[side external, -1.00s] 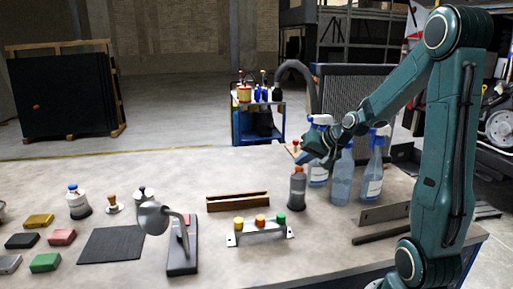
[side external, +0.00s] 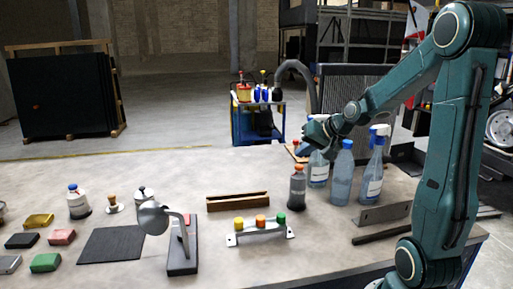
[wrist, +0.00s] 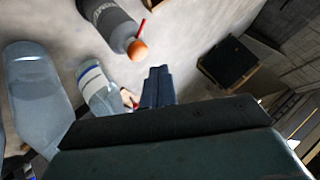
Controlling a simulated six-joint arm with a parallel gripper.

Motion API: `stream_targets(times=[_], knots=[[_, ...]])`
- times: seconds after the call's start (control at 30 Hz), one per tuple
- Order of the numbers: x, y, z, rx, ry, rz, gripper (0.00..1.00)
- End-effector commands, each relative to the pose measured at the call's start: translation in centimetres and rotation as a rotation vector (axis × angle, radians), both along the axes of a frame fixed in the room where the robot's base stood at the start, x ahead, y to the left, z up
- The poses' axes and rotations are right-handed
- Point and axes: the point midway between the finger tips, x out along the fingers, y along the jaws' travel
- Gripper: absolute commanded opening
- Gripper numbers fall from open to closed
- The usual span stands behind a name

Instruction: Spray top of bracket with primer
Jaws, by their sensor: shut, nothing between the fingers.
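A pale metal bracket (side external: 260,236) with yellow, orange and green caps along its top stands mid-table. A dark grey can with an orange top (side external: 297,188) stands just behind its right end. The can also shows in the wrist view (wrist: 110,24), its orange top facing the camera. Nothing visible tells which container holds primer. My gripper (side external: 303,149) is shut and empty, above and behind the can, in front of the upper part of a labelled spray bottle (side external: 318,172).
A clear blue-capped bottle (side external: 342,178) and another spray bottle (side external: 373,177) crowd the right. A wooden channel (side external: 238,201) lies behind the bracket. A desk lamp (side external: 180,240) stands left of it. The table in front of the bracket is clear.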

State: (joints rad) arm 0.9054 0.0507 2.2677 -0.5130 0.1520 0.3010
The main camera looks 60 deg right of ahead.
Motion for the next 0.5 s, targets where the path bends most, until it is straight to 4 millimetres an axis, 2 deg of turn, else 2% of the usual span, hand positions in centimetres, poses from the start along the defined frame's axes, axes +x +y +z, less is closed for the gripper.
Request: stream_targets(times=[0.5], knots=[[0.0,0.0,3.7,-0.001,-0.001,0.001,0.0]])
